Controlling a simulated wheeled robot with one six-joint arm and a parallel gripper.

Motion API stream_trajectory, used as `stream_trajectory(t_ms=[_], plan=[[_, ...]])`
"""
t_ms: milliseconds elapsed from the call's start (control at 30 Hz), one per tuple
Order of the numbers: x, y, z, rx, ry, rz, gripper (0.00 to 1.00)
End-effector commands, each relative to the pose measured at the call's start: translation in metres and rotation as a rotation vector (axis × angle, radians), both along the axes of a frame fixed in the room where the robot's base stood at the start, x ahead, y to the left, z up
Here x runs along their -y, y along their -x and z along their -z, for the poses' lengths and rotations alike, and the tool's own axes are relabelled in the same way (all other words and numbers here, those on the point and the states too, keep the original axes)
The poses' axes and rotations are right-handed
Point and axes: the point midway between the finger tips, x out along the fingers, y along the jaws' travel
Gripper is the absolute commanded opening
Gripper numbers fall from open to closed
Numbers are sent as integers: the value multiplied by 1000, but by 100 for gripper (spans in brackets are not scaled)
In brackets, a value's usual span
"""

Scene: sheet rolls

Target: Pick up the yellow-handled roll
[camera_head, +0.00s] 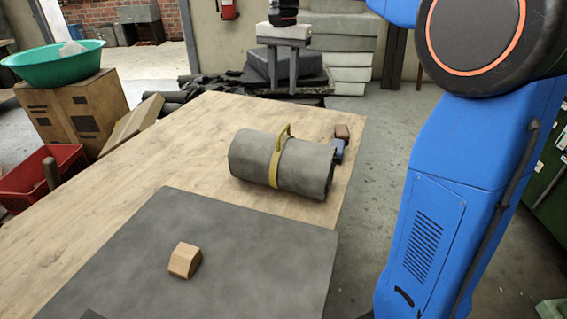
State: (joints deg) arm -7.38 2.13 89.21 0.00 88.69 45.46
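The yellow-handled roll (308,168) is a thick grey rolled sheet lying on its side on the wooden table. A yellow band circles its middle, and the yellow handle (284,132) stands up as a loop on top. My gripper (283,91) is at the top middle of the view, beyond and above the roll, pointing down. Its two grey fingers are apart with nothing seen between them. It does not touch the roll or the handle.
A dark grey flat sheet (240,250) covers the table's near part, with a wooden block (185,260) on it. A blue object (338,150) and a brown block (342,131) sit behind the roll's right end, near the table edge. The wooden table (170,150) is clear left of the roll.

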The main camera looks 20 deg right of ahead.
Motion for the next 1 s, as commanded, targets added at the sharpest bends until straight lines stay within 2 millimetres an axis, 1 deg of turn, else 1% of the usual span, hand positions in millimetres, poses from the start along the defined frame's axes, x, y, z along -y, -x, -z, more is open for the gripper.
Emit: stream_trajectory(t_ms=[33, 200, 400, 500, 600, 767, 867, 1000], plan=[[0, 1, 10, -3, 0, 0, 33], [0, 1, 40, -3, 0, -1, 33], [0, 1, 75, -1, 0, -1, 33], [0, 0, 88, -1, 0, -1, 33], [0, 0, 98, 0, 0, -1, 33], [0, 0, 105, 0, 0, -1, 33], [1, -2, 115, -1, 0, -1, 33], [1, -5, 135, -1, 0, -1, 33]])
